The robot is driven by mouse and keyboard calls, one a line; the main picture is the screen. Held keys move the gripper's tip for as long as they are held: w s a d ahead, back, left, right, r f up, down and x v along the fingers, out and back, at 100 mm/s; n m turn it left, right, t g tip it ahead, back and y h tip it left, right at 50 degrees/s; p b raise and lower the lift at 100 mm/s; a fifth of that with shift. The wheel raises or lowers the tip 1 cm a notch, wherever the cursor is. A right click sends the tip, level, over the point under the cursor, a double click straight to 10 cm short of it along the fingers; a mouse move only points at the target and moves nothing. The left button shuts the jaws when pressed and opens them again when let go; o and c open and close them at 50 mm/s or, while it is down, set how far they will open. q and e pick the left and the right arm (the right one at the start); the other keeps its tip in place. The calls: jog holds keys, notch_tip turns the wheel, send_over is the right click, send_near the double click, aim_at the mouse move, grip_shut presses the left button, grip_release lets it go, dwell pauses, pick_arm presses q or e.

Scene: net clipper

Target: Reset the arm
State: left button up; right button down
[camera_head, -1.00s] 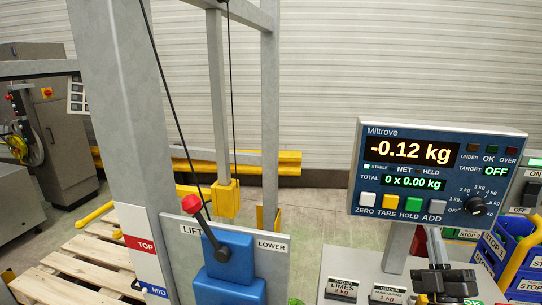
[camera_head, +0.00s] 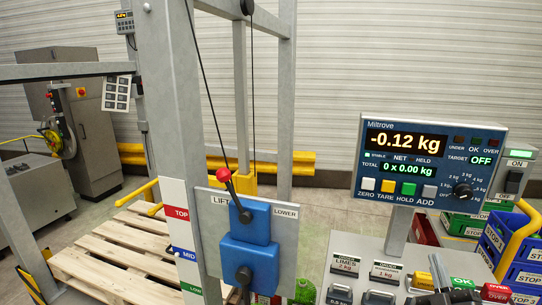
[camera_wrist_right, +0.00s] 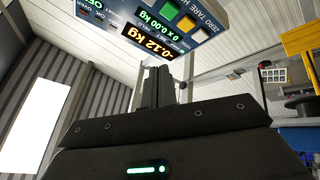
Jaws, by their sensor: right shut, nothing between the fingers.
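My right gripper (camera_head: 440,278) is at the lower right of the head view, in front of the label panel below the blue weighing display (camera_head: 432,162). The dark fingers point up in the right wrist view (camera_wrist_right: 158,88); they are together and hold nothing. The display reads -0.12 kg and 0 x 0.00 kg in the head view, and shows upside down in the wrist view (camera_wrist_right: 150,25). My left gripper is not in view.
A grey post with a blue lift control (camera_head: 245,222) and red-knobbed lever (camera_head: 224,176) stands left of the display. Wooden pallets (camera_head: 110,262) lie at lower left. Blue and green crates (camera_head: 500,245) stand at right, beside a yellow bar.

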jog(key=s+a+f+m+g+y, duration=0.1)
jog(key=s+a+f+g, duration=0.2)
jog(key=f, duration=0.4)
jog(key=s+a+f+m+g+y, duration=0.1)
jog(key=s+a+f+m+g, duration=0.1)
jog(key=f+g, duration=0.3)
jog(key=s+a+f+m+g, duration=0.1)
jog(key=s+a+f+g, duration=0.15)
jog(key=f, duration=0.55)
jog(key=s+a+f+m+g, duration=0.1)
jog(key=s+a+f+g, duration=0.15)
jog(key=s, duration=0.35)
jog(key=s+a+f+m+g+y, duration=0.1)
jog(key=s+f+g, duration=0.3)
jog(key=s, duration=0.2)
jog(key=s+a+f+m+g, duration=0.1)
jog(key=s+a+f+g, duration=0.15)
jog(key=s, duration=0.35)
notch_tip(320, 180, down, 25)
jog(key=s+g, duration=0.2)
jog(key=s+d+f+g, duration=0.1)
jog(key=s+d+f, duration=0.2)
jog(key=s+f, duration=1.3)
jog(key=shift+s+d+f, duration=0.2)
jog(key=shift+s+f, duration=0.05)
jog(key=shift+f, duration=0.35)
